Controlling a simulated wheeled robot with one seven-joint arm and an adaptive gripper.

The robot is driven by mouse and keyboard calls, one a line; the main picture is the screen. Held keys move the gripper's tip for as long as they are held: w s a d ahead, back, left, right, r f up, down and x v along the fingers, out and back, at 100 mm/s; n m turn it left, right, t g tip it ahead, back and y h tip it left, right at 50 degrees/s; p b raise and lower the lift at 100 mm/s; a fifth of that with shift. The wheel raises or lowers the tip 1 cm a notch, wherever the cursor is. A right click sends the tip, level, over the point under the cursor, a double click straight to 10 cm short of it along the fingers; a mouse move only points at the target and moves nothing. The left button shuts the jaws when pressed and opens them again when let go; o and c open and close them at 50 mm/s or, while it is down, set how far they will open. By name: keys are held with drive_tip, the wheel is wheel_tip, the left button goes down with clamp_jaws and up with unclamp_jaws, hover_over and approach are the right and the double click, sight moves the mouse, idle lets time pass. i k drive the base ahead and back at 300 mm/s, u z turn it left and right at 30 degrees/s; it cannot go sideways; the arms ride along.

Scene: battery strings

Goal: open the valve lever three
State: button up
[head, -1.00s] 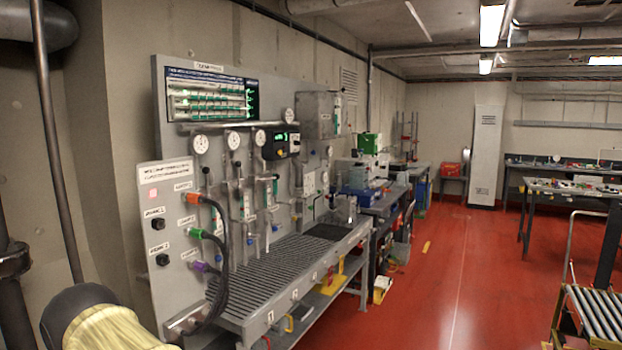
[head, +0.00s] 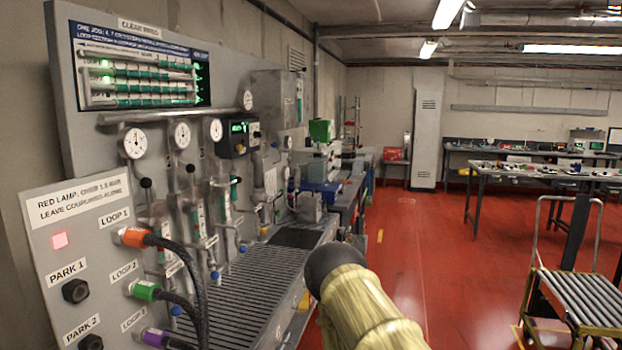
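The wall panel (head: 85,130) on the left carries several vertical pipe runs with valve levers. One black-knobbed lever (head: 145,184) stands at the near run, another (head: 190,168) at the middle run. A dark lever knob (head: 236,180) shows at the far run, below the third dial gauge (head: 216,130). No number is readable on the levers, and their exact angles are too small to tell. My yellow-sleeved arm with a dark rounded joint is at the lower middle, apart from the panel in the picture. My gripper is not in view.
Thick hoses hang from the orange (head: 133,237) and green (head: 145,290) couplings in front of the near run. A grated bench (head: 235,300) juts out below the panel. A lit red lamp (head: 59,240) is at left. The red floor (head: 430,260) is open; a roller cart (head: 575,295) stands right.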

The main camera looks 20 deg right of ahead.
sight(238, 180)
drive_tip(key=z, duration=0.1)
drive_tip(key=i, duration=0.2)
drive_tip(key=z, duration=2.05)
drive_tip(key=i, duration=1.95)
drive_tip(key=u, duration=2.65)
